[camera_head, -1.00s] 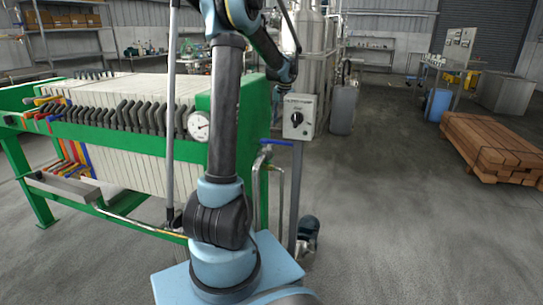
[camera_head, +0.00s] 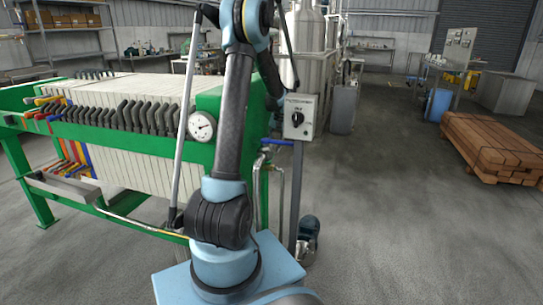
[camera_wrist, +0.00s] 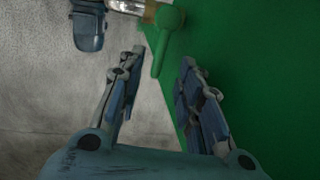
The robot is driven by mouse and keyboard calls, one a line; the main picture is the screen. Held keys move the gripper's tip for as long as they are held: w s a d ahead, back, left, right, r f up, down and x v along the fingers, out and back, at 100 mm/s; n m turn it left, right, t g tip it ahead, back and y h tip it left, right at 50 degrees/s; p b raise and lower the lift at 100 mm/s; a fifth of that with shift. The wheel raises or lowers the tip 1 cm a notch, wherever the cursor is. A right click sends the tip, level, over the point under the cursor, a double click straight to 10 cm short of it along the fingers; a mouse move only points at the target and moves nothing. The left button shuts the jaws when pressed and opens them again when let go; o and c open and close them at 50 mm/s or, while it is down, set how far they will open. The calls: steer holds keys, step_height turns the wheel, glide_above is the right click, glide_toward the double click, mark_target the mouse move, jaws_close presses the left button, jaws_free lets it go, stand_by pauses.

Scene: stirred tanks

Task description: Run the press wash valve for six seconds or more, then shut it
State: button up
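In the wrist view a green lever handle (camera_wrist: 167,42) is mounted at the end of a metal pipe fitting (camera_wrist: 132,7). My gripper (camera_wrist: 159,62) is open, and the handle shows between and beyond its fingertips; I cannot tell whether they touch. In the head view my arm hides the gripper and the green handle. A blue lever (camera_head: 277,142) sits on a bent pipe (camera_head: 257,170) beside the green press frame (camera_head: 205,100). Which valve is the press wash valve is not labelled in view.
A control box (camera_head: 298,117) with a black knob stands on a post right of the press. A pressure gauge (camera_head: 201,126) is on the press frame. A motor (camera_head: 309,228) sits at the post's foot. The floor to the right is open, with stacked timber (camera_head: 492,147) beyond.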

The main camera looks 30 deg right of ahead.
steer(key=shift+w+a+f, duration=0.1)
steer(key=shift+w+f, duration=0.05)
steer(key=shift+f, duration=0.75)
steer(key=shift+w+a+f, duration=0.1)
steer(key=shift+a+f, duration=0.05)
steer(key=shift+f, duration=0.7)
steer(key=shift+w+a+f, duration=0.1)
steer(key=shift+w+f, duration=0.05)
steer(key=shift+f, duration=0.75)
jaws_close()
